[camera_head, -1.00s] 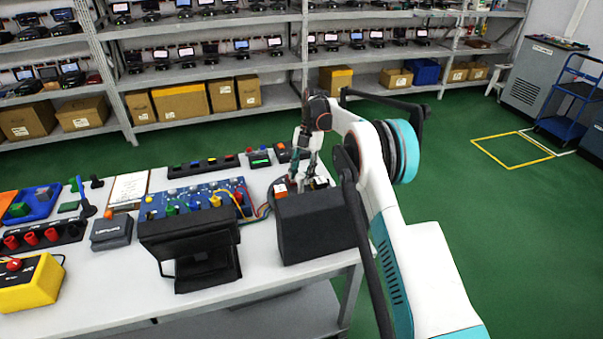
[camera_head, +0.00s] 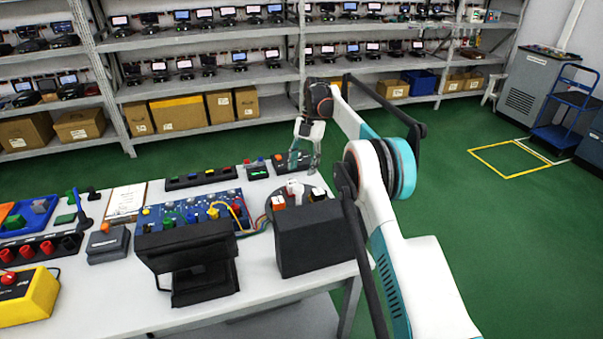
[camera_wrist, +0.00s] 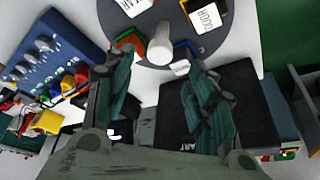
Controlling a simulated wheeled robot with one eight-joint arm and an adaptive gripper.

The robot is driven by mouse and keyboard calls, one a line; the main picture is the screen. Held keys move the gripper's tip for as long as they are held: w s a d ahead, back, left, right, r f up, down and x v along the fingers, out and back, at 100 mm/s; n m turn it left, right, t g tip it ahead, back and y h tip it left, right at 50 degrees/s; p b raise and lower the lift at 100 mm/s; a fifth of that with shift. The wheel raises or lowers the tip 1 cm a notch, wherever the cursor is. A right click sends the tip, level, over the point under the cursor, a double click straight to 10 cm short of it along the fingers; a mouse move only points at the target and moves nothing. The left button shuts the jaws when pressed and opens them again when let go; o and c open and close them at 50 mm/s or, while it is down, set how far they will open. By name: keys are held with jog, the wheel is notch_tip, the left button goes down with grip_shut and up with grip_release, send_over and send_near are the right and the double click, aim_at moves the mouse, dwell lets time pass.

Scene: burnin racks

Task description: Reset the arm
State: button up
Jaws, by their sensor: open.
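My gripper (camera_head: 302,165) is open and empty, raised above the back right part of the white workbench (camera_head: 135,290). In the wrist view my gripper's two fingers (camera_wrist: 155,85) are spread wide. Beyond the fingertips a white cylindrical knob or peg (camera_wrist: 160,45) stands on a dark round turntable (camera_wrist: 130,20), apart from the fingers. The turntable also shows in the head view (camera_head: 272,208), partly hidden by a black box-shaped unit (camera_head: 318,245).
A blue circuit panel (camera_head: 190,213) with coloured knobs and wires lies left of the turntable. A black stand (camera_head: 190,262) is at the front edge. A yellow box (camera_head: 28,300) is at left. Shelves (camera_head: 215,75) of devices stand behind.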

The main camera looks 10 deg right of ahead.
jog(key=shift+r, duration=0.25)
jog(key=s+d+r+m+t+h, duration=0.1)
jog(key=s+r+m+t, duration=0.1)
jog(key=s+r+m, duration=0.5)
jog(key=s+d+r+m+t, duration=0.15)
jog(key=s+r+m, duration=0.25)
jog(key=r, duration=0.7)
jog(key=s+d+r+m+t, duration=0.1)
jog(key=s+r+m+t, duration=0.25)
jog(key=s+m, duration=0.65)
jog(key=s+d+f+m+t+h, duration=0.1)
jog(key=s+f+m, duration=0.3)
jog(key=s, duration=0.8)
jog(key=s+d+f+m+t, duration=0.1)
jog(key=s+f+m+t, duration=0.2)
jog(key=s, duration=1)
notch_tip(320, 180, down, 2)
jog(key=shift+s+d+f+m+h+b, duration=0.1)
jog(key=shift+s+d+m+h+b, duration=0.15)
jog(key=shift+m+h+b, duration=0.2)
